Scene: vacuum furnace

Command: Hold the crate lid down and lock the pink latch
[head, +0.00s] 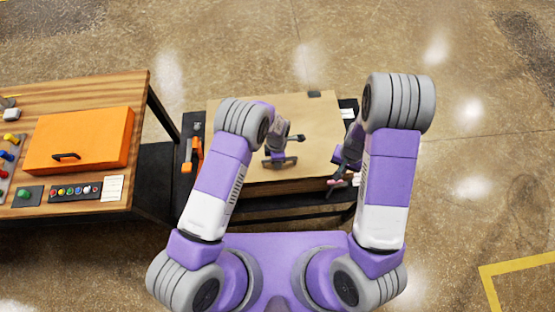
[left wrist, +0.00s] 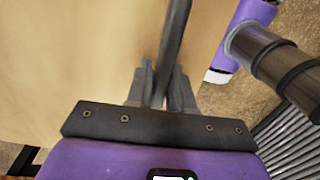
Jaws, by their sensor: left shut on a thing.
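The crate lid (head: 232,150) is a flat tan wooden panel in the middle of the head view, lying flat as far as I can tell. My left gripper (head: 280,158) is over the lid and shut on a dark bar-like handle (left wrist: 178,35), which runs up between the fingers in the left wrist view. The pink latch (head: 354,181) shows as a small patch at the lid's front right corner. My right gripper (head: 343,172) is right beside it, and its fingers are too small and dark to read. Whether it touches the latch is unclear.
A wooden table (head: 130,95) on the left holds an orange case (head: 80,135), a button strip (head: 75,192) and small coloured parts. An orange-handled tool (head: 192,155) lies on the dark surface left of the crate. The floor to the right is clear.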

